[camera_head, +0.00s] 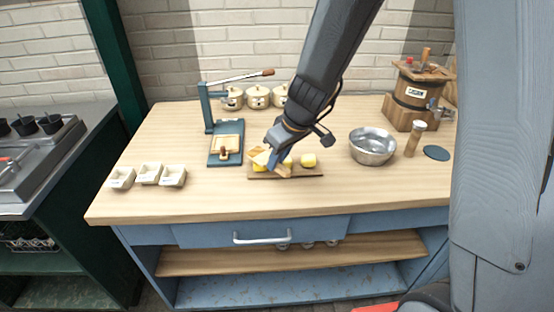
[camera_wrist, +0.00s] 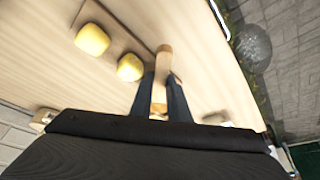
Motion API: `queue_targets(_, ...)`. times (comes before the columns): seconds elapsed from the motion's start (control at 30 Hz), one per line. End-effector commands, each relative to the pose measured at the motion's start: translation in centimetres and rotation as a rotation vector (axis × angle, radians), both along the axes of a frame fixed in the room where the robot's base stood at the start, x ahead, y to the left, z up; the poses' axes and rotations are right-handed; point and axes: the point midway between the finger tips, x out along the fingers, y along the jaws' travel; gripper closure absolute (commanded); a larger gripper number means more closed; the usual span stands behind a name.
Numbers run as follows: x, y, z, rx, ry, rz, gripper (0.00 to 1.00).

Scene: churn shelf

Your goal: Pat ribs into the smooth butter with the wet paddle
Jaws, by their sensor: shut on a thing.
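My gripper (camera_head: 274,158) is shut on a pale wooden paddle (camera_head: 259,156), low over the left part of a brown board (camera_head: 300,174). In the wrist view, the paddle (camera_wrist: 164,62) sticks out between the two dark fingers (camera_wrist: 161,95). Yellow butter lumps stand on the board: one at the right (camera_head: 308,160), one in the middle (camera_head: 287,162), and one at the left (camera_head: 259,167), partly covered by paddle and gripper. Two lumps show in the wrist view, (camera_wrist: 92,39) and (camera_wrist: 130,67), beside the paddle. I cannot tell whether the paddle touches the left lump, nor see any ribs.
A metal bowl (camera_head: 372,147) stands right of the board, with a shaker-like jar (camera_head: 415,138) and a wooden churn (camera_head: 416,97) beyond. A blue lever press (camera_head: 226,143) is to the left. Several white dishes (camera_head: 149,173) stand front left. Lidded pots (camera_head: 257,97) are behind.

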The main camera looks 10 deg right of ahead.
Motion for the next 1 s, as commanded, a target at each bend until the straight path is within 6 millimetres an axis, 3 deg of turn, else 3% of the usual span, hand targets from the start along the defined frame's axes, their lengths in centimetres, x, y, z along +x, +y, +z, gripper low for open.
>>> queue_targets(1.0, -0.02, 0.00, -0.64, 0.000, 0.000, 0.000, 1.00)
